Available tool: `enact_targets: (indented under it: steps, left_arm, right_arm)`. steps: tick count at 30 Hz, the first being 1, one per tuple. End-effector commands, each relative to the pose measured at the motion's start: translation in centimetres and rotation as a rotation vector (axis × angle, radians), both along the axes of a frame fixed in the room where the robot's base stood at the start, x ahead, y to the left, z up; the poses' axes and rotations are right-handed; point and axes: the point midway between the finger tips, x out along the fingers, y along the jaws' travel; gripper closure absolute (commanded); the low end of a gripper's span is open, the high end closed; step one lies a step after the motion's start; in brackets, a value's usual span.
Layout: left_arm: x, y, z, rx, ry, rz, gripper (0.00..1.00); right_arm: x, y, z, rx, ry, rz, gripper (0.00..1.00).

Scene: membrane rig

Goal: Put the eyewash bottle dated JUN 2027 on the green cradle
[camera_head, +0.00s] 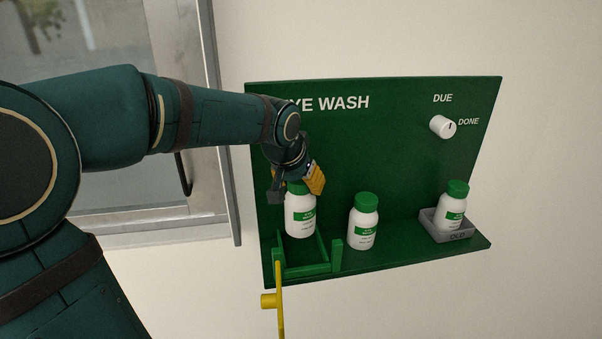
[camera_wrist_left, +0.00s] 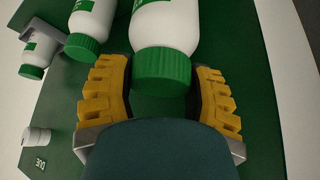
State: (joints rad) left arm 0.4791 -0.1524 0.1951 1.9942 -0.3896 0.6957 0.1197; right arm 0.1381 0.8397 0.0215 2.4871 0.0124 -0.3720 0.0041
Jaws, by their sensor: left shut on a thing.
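My left gripper (camera_head: 296,183) is shut on a white eyewash bottle with a green cap (camera_head: 300,216), held upright by its cap end over or in the green cradle (camera_head: 305,270). I cannot tell whether the bottle rests on the cradle floor. In the left wrist view the bottle (camera_wrist_left: 165,30) sits between the yellow finger pads of the left gripper (camera_wrist_left: 162,90). A second bottle (camera_head: 363,224) stands on the shelf right of the cradle. A third bottle (camera_head: 453,208) stands in the grey OLD tray (camera_head: 432,229). The dates are too small to read. My right gripper is not in view.
The green EYE WASH board (camera_head: 400,150) rises behind the shelf. A white knob (camera_head: 442,127) between DUE and DONE is at its upper right. A yellow handle (camera_head: 279,301) hangs at the cradle's front left. A window frame (camera_head: 220,130) is at left.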

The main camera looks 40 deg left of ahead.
Motion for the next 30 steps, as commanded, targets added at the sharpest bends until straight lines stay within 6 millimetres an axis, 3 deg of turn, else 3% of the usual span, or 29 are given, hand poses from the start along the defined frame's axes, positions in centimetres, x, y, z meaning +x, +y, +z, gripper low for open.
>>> enact_targets:
  steps: [11, 30]
  left_arm:
    - [0.0, 0.0, -1.4, 0.001, -0.002, -0.001, 0.88]
    - [0.0, 0.0, -5.9, 0.001, -0.001, -0.001, 0.88]
  right_arm:
    - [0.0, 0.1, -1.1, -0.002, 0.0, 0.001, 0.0]
    - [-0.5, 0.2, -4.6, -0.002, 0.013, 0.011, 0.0]
